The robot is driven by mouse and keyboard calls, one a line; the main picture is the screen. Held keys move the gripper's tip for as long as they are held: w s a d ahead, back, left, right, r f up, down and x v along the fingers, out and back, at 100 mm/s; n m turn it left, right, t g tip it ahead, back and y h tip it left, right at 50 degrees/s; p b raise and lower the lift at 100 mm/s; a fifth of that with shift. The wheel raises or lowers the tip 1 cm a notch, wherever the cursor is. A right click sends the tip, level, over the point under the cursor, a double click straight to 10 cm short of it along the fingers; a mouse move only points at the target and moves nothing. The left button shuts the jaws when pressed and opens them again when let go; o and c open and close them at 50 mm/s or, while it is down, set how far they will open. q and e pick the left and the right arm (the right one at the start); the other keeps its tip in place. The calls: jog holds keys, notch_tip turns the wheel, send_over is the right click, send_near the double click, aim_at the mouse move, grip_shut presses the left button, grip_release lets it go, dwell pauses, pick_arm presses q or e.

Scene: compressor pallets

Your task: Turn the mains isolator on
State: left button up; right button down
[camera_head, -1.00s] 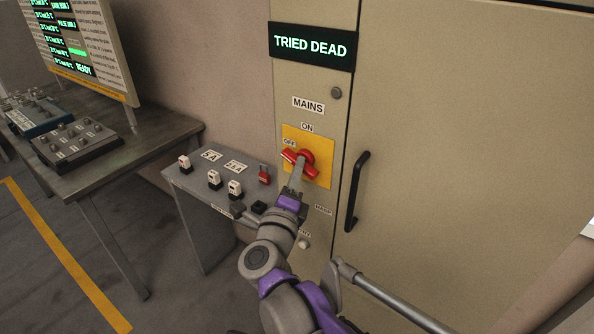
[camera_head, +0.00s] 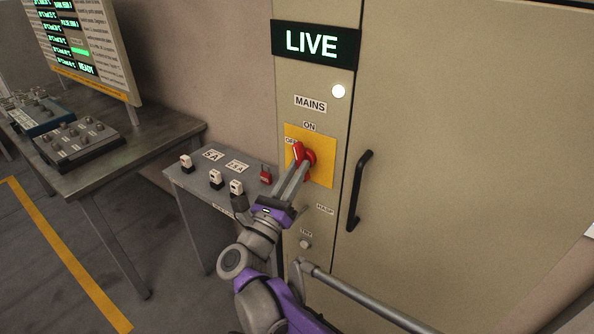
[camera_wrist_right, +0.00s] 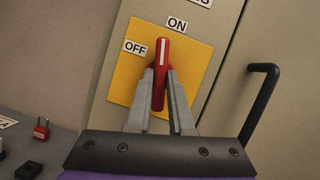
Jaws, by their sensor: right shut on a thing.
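The mains isolator's red handle (camera_head: 299,154) sits on a yellow plate (camera_head: 323,172) on the beige cabinet, below the MAINS and ON labels. In the right wrist view the red handle (camera_wrist_right: 161,72) stands nearly upright, its white line pointing up towards ON, with OFF to its left. My right gripper (camera_head: 293,177) is shut on the handle, one grey finger on each side, as the right wrist view shows (camera_wrist_right: 161,95). The display (camera_head: 314,43) above reads LIVE, and a round lamp (camera_head: 338,91) below it glows white. My left gripper is not in view.
A grey bench (camera_head: 205,198) with fuse-like blocks and a red padlock (camera_head: 266,174) stands left of the cabinet. A black door handle (camera_head: 358,190) is to the right of the isolator. A table (camera_head: 75,170) with control boxes and a lit board is farther left.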

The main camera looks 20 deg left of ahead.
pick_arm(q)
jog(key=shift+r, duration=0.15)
pick_arm(e)
jog(key=shift+a+m+g+h, duration=0.15)
jog(key=shift+m+h, duration=0.3)
jog(key=shift+m, duration=0.55)
jog(key=shift+d+m+g+h, duration=0.15)
jog(key=shift+m+h, duration=0.3)
jog(key=shift+m, duration=0.55)
jog(key=shift+a+m, duration=0.1)
jog(key=shift+m, duration=0.2)
jog(key=c, duration=0.8)
grip_release()
jog(key=shift+f, duration=0.1)
